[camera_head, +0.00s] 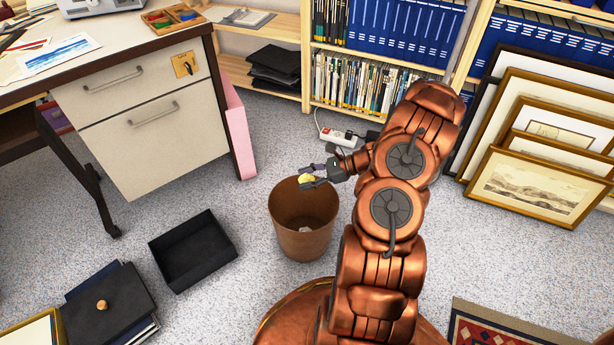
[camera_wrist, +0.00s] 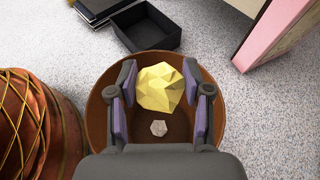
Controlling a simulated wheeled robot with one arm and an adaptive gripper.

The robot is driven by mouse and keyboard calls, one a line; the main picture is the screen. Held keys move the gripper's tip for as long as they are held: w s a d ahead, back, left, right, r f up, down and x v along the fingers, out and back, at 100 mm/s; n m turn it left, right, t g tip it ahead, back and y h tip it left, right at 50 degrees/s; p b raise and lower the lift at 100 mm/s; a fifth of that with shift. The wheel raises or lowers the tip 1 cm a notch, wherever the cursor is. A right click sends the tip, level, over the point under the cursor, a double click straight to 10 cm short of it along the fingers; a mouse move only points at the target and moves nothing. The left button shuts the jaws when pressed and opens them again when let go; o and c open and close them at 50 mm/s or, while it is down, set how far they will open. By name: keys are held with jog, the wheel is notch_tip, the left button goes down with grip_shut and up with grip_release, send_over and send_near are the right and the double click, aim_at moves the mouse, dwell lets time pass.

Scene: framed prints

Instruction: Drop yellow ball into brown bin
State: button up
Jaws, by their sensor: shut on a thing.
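The yellow ball (camera_wrist: 159,88) is faceted, like crumpled paper, and sits between the fingers of my gripper (camera_wrist: 159,98). In the head view the ball (camera_head: 305,179) shows small at the tips of my gripper (camera_head: 312,176). My gripper is shut on it. The brown bin (camera_head: 304,215) stands upright on the carpet, and the ball is over its opening. In the wrist view the bin's rim (camera_wrist: 95,105) circles the ball and fingers. A small pale crumpled piece (camera_wrist: 158,128) lies inside the bin.
A black open tray (camera_head: 193,250) lies on the carpet left of the bin. A desk (camera_head: 155,120) with drawers stands at the upper left, with a pink panel (camera_head: 238,130) beside it. Framed prints (camera_head: 535,185) lean at the right. A power strip (camera_head: 340,136) lies behind the bin.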

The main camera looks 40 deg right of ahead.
jog(key=shift+f+b, duration=0.7)
jog(key=shift+f, duration=0.75)
jog(key=o, duration=0.8)
jog(key=v, duration=1.2)
